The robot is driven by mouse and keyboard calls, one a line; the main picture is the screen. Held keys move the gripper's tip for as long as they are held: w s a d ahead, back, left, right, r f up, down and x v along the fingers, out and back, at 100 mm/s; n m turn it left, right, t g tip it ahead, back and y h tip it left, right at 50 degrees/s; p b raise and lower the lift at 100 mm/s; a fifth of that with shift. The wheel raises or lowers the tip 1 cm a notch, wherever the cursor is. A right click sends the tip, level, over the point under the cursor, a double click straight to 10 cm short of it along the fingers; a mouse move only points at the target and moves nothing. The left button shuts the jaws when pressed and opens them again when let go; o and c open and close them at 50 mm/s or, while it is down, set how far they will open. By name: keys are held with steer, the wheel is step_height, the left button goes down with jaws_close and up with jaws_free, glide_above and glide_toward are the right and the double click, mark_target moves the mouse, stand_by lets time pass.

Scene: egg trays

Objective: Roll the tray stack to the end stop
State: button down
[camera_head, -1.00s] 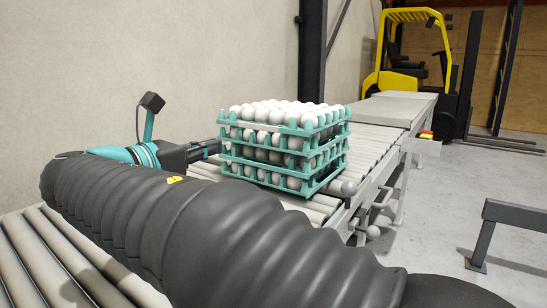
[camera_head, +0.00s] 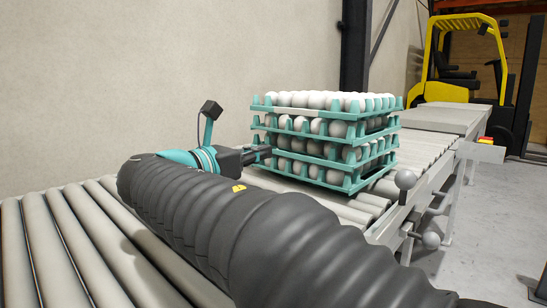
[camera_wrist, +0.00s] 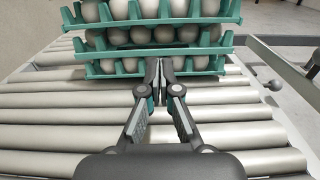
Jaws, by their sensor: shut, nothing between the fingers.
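The stack of teal trays (camera_head: 310,133) filled with white eggs stands upright on the roller conveyor, and its lower trays show in the wrist view (camera_wrist: 207,50). I cannot make out the end stop for sure.
The rollers (camera_head: 60,240) continue beyond the stack to a flat grey section (camera_head: 443,117). Ball-ended levers (camera_head: 405,180) stick out at the conveyor's right edge. A yellow forklift (camera_head: 470,60) stands behind. A plain wall (camera_head: 150,80) runs along the left.

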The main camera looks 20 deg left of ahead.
mark_target(300, 142)
steer(key=b+x, duration=0.1)
steer(key=x, duration=0.9)
